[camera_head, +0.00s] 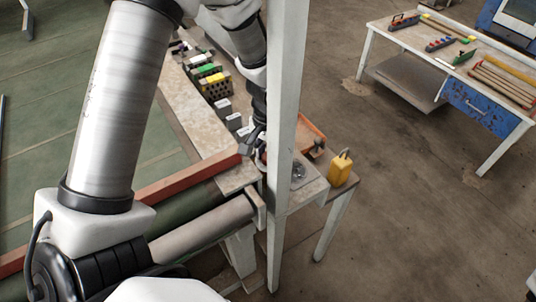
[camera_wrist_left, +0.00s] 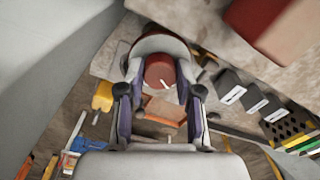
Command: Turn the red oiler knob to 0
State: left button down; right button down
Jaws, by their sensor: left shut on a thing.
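The red oiler knob (camera_wrist_left: 159,70) is a round red cap with a short white mark near its lower edge in the left wrist view. My left gripper (camera_wrist_left: 160,88) has its two fingers on either side of it and is shut on it. In the head view my left gripper (camera_head: 258,146) is down at the near end of the long bench, partly behind a white post. The knob itself cannot be made out there. The number scale is not readable in either view. My right gripper is in neither view.
A white post (camera_head: 286,120) stands close beside my left gripper. A red beam (camera_head: 180,181) runs along the near side. A yellow can (camera_head: 343,168) and an orange tray (camera_head: 311,132) are right of the post. Another table (camera_head: 414,82) with tools stands at upper right.

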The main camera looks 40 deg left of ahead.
pick_arm(q)
jog(key=shift+n, duration=0.3)
jog(key=c, duration=0.8)
grip_release()
jog(key=shift+o, duration=0.2)
notch_tip(320, 180, up, 12)
